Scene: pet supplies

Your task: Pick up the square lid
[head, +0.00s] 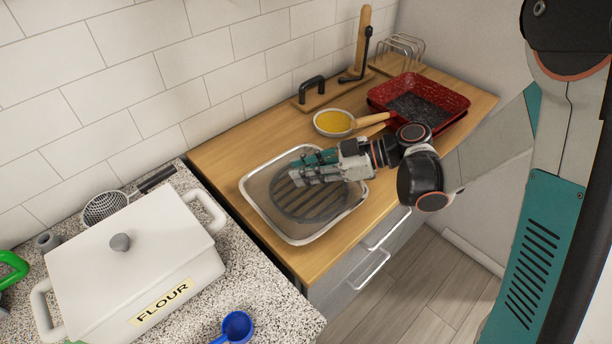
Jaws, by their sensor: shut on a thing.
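The square lid (257,190) is a clear panel with a silver rim and rounded corners, at the middle of the wooden counter. A dark round slatted disc (313,207) shows through it or within it; I cannot tell which. My gripper (302,172) reaches in from the right, over the middle of the lid, and is shut on it. The fingers and wrist hide the grasped part. I cannot tell whether the lid is clear of the counter.
A white flour box (138,252) with a knobbed cover stands on the speckled counter at left, near a strainer (104,208) and blue scoop (236,327). Behind my wrist are a yellow-filled pan (333,122) and red baking pan (440,94). A wooden board (330,92) lies by the wall.

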